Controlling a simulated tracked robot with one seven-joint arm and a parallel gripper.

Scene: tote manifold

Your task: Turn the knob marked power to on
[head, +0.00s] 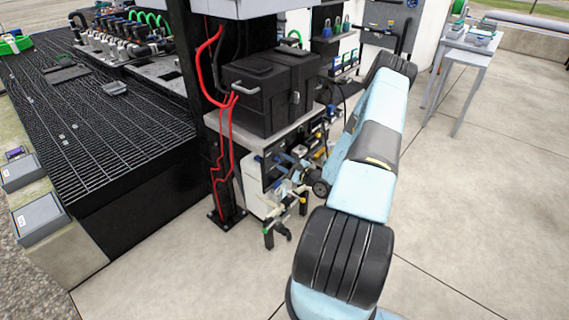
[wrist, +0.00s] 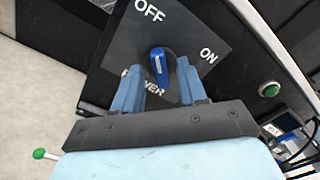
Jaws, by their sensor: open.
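The power knob (wrist: 158,63) has a blue handle on a dark round base. It sits on a dark grey plate (wrist: 192,38) in the wrist view. OFF is printed above the knob and ON to its upper right; the lettering below is partly covered, with "WER" showing. The handle stands nearly upright in the picture, its upper end towards OFF. My gripper (wrist: 159,75) is open, with one blue finger on each side of the knob's lower part. I cannot tell whether either finger touches it. In the head view my arm reaches away, and the knob cannot be made out.
A green button (wrist: 269,89) is right of the plate. In the head view, a black box (head: 262,95) with red cables stands left of my arm, and a light table (head: 466,58) is at the right. The concrete floor at right is clear.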

